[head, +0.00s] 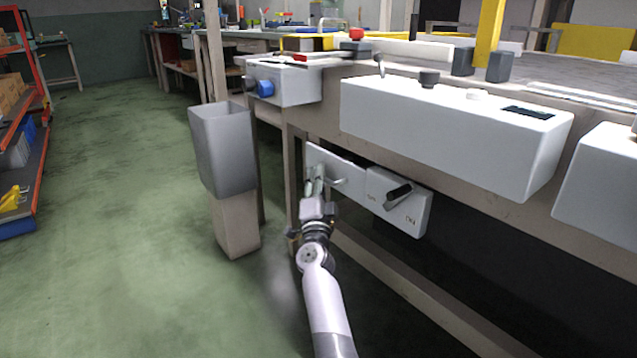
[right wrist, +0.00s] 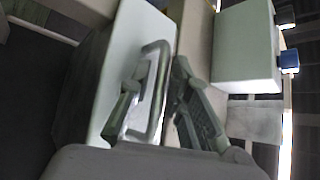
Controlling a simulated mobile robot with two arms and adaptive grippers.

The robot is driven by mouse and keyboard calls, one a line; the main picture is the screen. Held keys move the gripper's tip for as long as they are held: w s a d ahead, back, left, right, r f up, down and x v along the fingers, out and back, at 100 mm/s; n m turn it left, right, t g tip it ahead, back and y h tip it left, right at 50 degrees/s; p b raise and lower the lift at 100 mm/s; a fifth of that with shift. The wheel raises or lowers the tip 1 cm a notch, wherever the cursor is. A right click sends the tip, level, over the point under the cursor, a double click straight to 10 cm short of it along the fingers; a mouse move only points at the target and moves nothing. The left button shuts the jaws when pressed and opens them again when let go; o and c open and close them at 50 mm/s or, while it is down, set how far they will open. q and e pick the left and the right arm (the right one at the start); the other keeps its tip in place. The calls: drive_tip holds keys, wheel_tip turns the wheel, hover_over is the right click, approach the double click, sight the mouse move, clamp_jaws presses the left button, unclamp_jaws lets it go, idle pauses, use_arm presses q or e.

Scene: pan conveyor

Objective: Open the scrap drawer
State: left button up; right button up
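The scrap drawer appears as a white front panel (head: 347,171) under the bench, with a pale metal bar handle (head: 335,182). In the right wrist view, the white front (right wrist: 146,32) and its looped handle (right wrist: 161,75) are close to the camera. My right gripper (head: 316,178) is at the handle in the head view. In the right wrist view, its fingers (right wrist: 158,93) are apart, one on each side of the handle bar, with a visible gap to the bar. I cannot tell whether either finger touches it. The drawer looks shut. My left gripper is not in view.
A white box with a black lever (head: 418,213) is mounted right of the drawer front. A grey bin (head: 222,150) stands on a beige pedestal to the left. A large white control box (head: 450,135) overhangs above.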

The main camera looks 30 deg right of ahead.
drive_tip(key=shift+w+d+r, duration=0.15)
drive_tip(key=shift+w+d, duration=0.1)
drive_tip(key=shift+w, duration=0.1)
drive_tip(key=shift+c, duration=0.2)
clamp_jaws()
idle(0.4)
